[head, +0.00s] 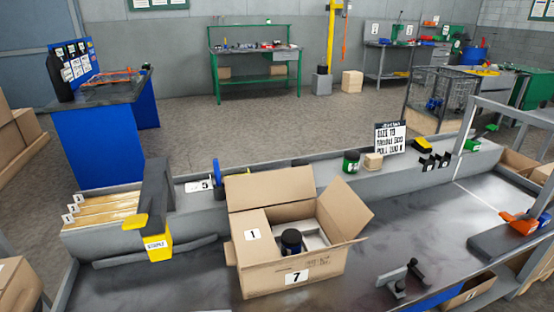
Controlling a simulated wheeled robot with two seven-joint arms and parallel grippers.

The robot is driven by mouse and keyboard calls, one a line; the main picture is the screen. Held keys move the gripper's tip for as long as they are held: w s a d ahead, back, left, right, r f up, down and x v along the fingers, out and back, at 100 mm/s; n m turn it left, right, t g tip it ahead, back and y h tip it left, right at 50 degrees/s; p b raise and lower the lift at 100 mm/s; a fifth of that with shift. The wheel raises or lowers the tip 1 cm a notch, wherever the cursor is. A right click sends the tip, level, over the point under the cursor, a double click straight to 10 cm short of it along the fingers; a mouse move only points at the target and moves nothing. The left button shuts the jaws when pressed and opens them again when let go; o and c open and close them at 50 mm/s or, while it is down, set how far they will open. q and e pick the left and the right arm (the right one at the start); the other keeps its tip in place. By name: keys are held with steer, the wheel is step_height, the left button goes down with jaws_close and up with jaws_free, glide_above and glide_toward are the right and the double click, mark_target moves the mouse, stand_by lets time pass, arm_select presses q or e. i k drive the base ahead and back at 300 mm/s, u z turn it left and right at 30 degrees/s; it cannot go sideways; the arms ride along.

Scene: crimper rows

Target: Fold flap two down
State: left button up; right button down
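An open cardboard box (292,272) stands on the grey bench, with a "7" label on its front. A panel marked "1" (252,247) lies at the left of its opening and appears folded inward. The back flap (270,190) stands up. The right flap (345,214) sticks up and outward. No "2" mark shows on any flap, so I cannot tell which is flap two. A dark-lidded jar (291,241) and a pale grey item (315,238) are inside the box.
A green jar (351,162), small block (373,162) and sign (389,137) stand on the back ledge. Bench between box and right side is mostly clear.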

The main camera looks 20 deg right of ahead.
mark_target(350, 214)
steer(key=z, duration=1.25)
